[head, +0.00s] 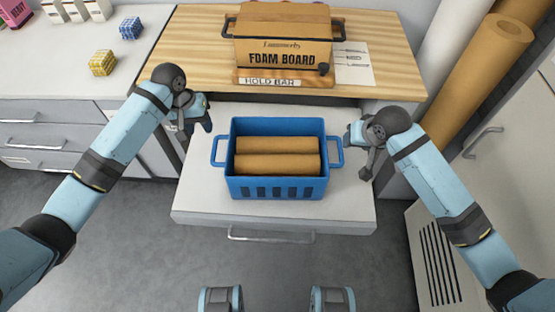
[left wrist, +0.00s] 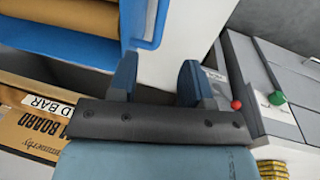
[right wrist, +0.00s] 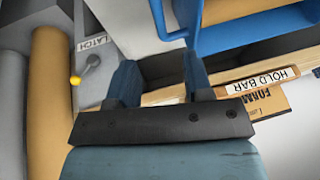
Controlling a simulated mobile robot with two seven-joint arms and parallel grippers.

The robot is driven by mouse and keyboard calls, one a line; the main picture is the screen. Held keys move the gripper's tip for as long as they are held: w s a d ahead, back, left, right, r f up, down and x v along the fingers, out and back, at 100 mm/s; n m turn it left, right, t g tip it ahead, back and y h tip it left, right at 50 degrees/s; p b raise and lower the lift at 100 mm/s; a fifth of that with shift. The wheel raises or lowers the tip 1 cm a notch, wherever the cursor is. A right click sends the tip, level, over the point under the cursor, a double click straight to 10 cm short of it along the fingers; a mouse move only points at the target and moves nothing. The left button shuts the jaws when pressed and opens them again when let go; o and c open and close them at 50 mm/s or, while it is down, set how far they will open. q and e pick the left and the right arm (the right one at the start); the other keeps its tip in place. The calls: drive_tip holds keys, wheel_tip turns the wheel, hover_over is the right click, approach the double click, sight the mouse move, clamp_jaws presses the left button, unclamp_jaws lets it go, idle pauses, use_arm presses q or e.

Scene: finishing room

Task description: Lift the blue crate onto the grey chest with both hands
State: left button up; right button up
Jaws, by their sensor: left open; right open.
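The blue crate (head: 277,188) holds brown rolls (head: 277,162) and has a loop handle on each side. It appears to rest upright on a pale grey surface (head: 345,205) with a bar handle on its front, likely the grey chest. My left gripper (head: 197,122) is open and empty, apart from the crate's left handle (head: 218,151); the crate edge shows above its fingers in the left wrist view (left wrist: 158,82). My right gripper (head: 357,140) is open beside the right handle (head: 336,151). In the right wrist view that handle (right wrist: 163,20) is just beyond the fingertips.
A wooden worktop (head: 190,50) behind carries a foam board box (head: 282,55) and a "HOLD BAR" strip (head: 270,82). A counter with drawers (head: 40,130) stands left, with small patterned boxes (head: 103,63). Grey floor is clear in front.

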sight(214, 149)
use_arm(q)
drive_tip(key=f, duration=0.4)
drive_tip(key=d+f, duration=0.1)
drive_tip(key=f, duration=0.2)
drive_tip(key=d+f, duration=0.1)
drive_tip(key=f, duration=0.3)
drive_tip(key=shift+d+f, duration=0.1)
drive_tip(key=shift+f, duration=0.25)
use_arm(e)
drive_tip(key=x, duration=1.2)
use_arm(q)
drive_tip(key=shift+c, duration=0.2)
use_arm(e)
drive_tip(key=shift+c, duration=0.2)
use_arm(q)
clamp_jaws()
use_arm(e)
drive_tip(key=shift+r, duration=0.1)
clamp_jaws()
use_arm(q)
drive_tip(key=shift+r, duration=0.1)
